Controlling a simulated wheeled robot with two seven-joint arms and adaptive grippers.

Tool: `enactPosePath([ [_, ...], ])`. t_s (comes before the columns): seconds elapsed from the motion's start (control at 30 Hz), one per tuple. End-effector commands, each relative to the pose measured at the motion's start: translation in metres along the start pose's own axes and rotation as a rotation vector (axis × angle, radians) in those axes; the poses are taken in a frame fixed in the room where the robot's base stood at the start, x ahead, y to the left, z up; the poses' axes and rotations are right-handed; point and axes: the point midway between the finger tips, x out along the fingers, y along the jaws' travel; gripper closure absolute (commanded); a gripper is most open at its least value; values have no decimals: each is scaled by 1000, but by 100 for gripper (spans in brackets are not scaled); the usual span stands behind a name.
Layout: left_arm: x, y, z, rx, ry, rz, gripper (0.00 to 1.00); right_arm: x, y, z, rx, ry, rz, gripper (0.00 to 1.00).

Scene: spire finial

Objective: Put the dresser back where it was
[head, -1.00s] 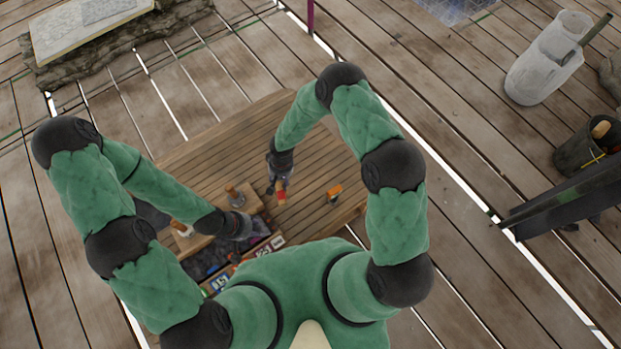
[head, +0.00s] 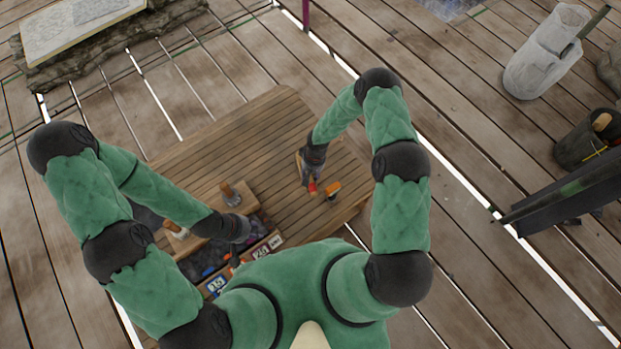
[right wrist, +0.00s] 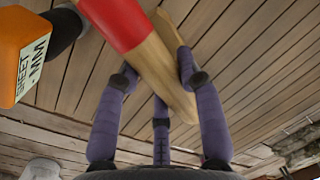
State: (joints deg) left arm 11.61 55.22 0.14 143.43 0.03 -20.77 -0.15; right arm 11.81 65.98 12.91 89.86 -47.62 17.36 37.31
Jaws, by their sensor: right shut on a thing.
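My right gripper (head: 311,178) is shut on a wooden tool with a red band, which I take to be the dresser (head: 312,187). It is over the right part of the wooden table. In the right wrist view, the tool's pale wood (right wrist: 160,68) lies slanted between the purple fingers, with the red band (right wrist: 115,22) toward the top. I cannot tell whether the tool touches the table. My left gripper (head: 238,228) is at the edge of the dark tray (head: 200,265); its fingers are too small and dark to read.
An orange labelled object (head: 333,188) is close right of the tool; it also shows in the right wrist view (right wrist: 22,50). A wooden block with an upright peg (head: 230,193) stands by the tray. The table's far middle (head: 235,130) is clear.

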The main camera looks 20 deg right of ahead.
Motion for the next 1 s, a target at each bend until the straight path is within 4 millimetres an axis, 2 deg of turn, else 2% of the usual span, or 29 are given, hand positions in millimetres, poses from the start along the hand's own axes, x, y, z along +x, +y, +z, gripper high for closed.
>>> enactPosePath([
  [0.1, 12, -4, 0, 0, 0, 0, 60, 22, 3, 0, 0, -2, 0, 100],
  [0.2, 17, -6, 0, 0, 0, 0, 60, 32, 5, -1, 1, -2, 0, 100],
  [0.6, 19, -7, -1, 0, 0, 0, 60, 34, 5, -2, 1, 0, 0, 100],
  [0.63, 19, -7, -1, 0, 0, 0, 60, 34, 5, -1, 1, -2, 0, 58],
  [0.7, 18, -6, -1, 0, 0, 0, 60, 34, 4, -1, 1, -2, 0, 40],
  [1.0, 18, -6, -1, 0, 0, 0, 60, 34, 4, -1, 1, -1, 0, 40],
])
